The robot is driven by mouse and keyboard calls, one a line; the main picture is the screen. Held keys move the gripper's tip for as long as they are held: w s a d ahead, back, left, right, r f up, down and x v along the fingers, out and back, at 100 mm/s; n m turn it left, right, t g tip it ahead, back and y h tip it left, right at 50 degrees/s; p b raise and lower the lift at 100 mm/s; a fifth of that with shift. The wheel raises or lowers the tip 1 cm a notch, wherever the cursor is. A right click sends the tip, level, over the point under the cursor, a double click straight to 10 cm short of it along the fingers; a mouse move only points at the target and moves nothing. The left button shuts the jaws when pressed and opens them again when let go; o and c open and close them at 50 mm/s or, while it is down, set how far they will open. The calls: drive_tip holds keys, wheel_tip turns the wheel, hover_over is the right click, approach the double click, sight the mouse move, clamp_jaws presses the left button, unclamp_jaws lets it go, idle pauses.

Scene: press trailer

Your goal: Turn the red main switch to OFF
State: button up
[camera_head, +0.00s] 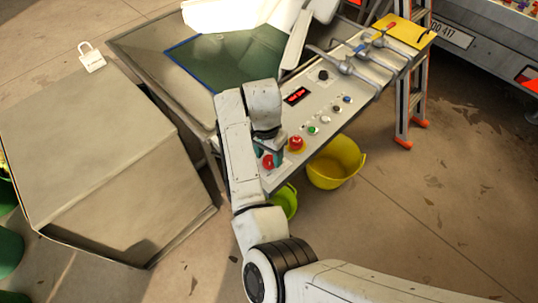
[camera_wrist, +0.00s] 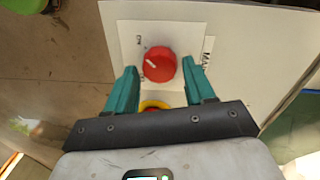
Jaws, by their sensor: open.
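The red main switch (camera_wrist: 159,65) is a round knob on a white plate (camera_wrist: 185,33) in the wrist view. A white mark on the knob points up and left, toward the label ON. Another label at the knob's lower left is partly hidden, and the lettering on the right is cut off by a finger. My gripper (camera_wrist: 159,66) is open, with one teal finger on each side of the knob. I cannot tell whether either finger touches it. In the head view the red switch (camera_head: 268,161) shows at the panel's near end, beside my gripper (camera_head: 270,150).
A red emergency button (camera_head: 296,143) with a yellow ring sits close by on the control panel (camera_head: 325,97). Several small buttons and metal levers (camera_head: 344,67) lie farther along. A yellow bucket (camera_head: 336,163) and a green bucket (camera_head: 285,202) stand below. A padlock (camera_head: 91,57) lies on the left.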

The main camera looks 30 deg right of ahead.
drive_tip(key=shift+f, duration=0.6)
drive_tip(key=c, duration=0.8)
